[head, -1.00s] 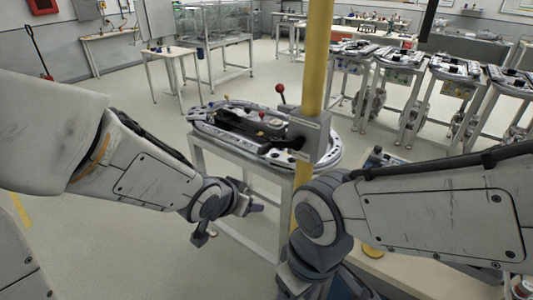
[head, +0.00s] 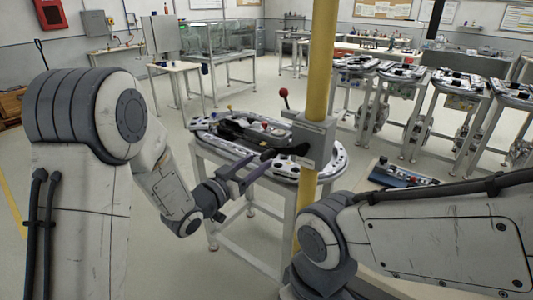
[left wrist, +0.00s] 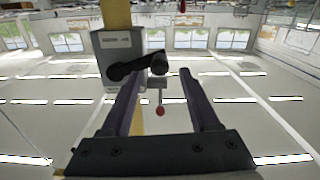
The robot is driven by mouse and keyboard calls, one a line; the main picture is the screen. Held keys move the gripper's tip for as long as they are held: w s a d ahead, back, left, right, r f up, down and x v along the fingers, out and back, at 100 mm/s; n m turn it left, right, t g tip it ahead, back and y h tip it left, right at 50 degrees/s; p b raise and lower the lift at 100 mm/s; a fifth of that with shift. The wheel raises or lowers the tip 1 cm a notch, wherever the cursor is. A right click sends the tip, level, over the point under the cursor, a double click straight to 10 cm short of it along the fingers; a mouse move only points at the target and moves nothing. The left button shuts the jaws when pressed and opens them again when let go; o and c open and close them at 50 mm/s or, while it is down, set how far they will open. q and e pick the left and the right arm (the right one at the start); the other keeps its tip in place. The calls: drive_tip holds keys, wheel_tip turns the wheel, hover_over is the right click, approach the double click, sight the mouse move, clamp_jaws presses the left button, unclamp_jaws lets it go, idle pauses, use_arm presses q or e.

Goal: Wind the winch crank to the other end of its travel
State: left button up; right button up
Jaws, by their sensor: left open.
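The winch is a grey box (head: 315,143) on a yellow post. Its black crank (head: 290,150) points left from the box in the head view. In the left wrist view the winch box (left wrist: 112,60) is at upper left, and the crank arm (left wrist: 138,65) runs right to a dark handle (left wrist: 159,66). My left gripper (head: 253,168) is open, just left of and slightly below the crank handle. In the left wrist view the handle appears between the tips of my open left gripper (left wrist: 163,82), with no clear contact. My right gripper is out of view; only its arm shows.
The yellow post (head: 320,60) rises beside an oval track table (head: 205,140). A red-knobbed lever (head: 284,93) stands above the table near the box. My right arm fills the lower right. Several similar track tables stand at right. Open floor lies at left.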

sight(262, 159)
use_arm(q)
drive_tip(key=p+x, duration=0.1)
drive_tip(key=x, duration=0.4)
drive_tip(key=shift+w+d, duration=0.15)
clamp_jaws()
idle(1.3)
